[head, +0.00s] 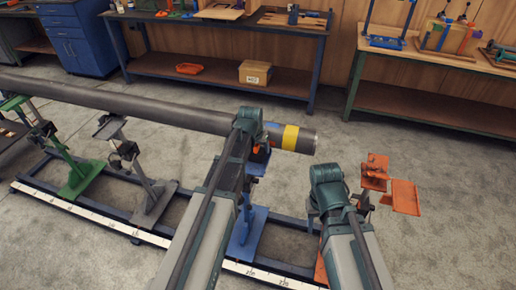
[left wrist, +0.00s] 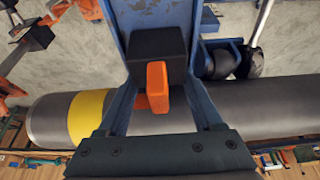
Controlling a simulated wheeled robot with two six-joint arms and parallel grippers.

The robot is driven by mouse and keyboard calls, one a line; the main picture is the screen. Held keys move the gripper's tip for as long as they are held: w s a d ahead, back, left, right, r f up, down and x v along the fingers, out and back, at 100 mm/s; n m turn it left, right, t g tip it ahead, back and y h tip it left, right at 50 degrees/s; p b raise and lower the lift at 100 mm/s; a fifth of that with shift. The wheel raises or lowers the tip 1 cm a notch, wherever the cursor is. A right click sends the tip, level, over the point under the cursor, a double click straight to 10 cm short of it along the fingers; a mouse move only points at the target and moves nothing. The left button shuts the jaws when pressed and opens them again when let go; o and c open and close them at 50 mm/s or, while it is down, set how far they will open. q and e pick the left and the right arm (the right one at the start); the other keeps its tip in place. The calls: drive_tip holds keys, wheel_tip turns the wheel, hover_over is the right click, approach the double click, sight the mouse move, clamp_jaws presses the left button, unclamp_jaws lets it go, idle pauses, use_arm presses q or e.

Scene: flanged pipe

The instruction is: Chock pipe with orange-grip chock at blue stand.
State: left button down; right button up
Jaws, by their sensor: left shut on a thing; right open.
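The grey pipe (head: 150,103) with a yellow band (head: 290,138) near its right end runs across the head view; it also shows in the left wrist view (left wrist: 270,105). The blue stand (head: 246,232) is under the pipe, partly hidden by my left arm. My left gripper (head: 259,153) is at the pipe above this stand. In the left wrist view it is shut on the dark chock with an orange grip (left wrist: 157,84), close beside the pipe. Whether the chock touches the pipe or stand is unclear. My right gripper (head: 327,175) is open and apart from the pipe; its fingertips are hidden.
An orange stand (head: 377,172) is just right of my right gripper. Grey (head: 148,190) and green (head: 78,178) stands are left along the rail with a white scale (head: 100,222). Workbenches (head: 220,70) line the back. Floor between pipe and benches is clear.

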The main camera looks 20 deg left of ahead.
use_arm(q)
drive_tip(key=shift+w, duration=0.5)
unclamp_jaws()
idle(0.4)
drive_tip(key=shift+w+r+p+v, duration=0.1)
drive_tip(key=shift+w+p+v, duration=0.15)
drive_tip(key=shift+p+v, duration=0.9)
drive_tip(key=shift+w+r+p+v, duration=0.1)
drive_tip(key=shift+w+p+v, duration=0.2)
drive_tip(key=shift+p+v, duration=0.9)
drive_tip(key=shift+w+r+p+v, duration=0.15)
drive_tip(key=shift+w+p+v, duration=0.1)
drive_tip(key=shift+p+v, duration=0.9)
drive_tip(key=shift+f, duration=0.1)
drive_tip(key=s+d+f+g, duration=0.2)
drive_tip(key=s+g, duration=0.2)
drive_tip(key=s, duration=1.6)
drive_tip(key=s+d+m+y, duration=0.1)
drive_tip(key=s+d+m, duration=0.2)
drive_tip(key=s+d, duration=0.3)
drive_tip(key=d, duration=0.5)
drive_tip(key=shift+d+g+y, duration=0.15)
drive_tip(key=shift+g+y, duration=0.15)
drive_tip(key=shift+g, duration=0.1)
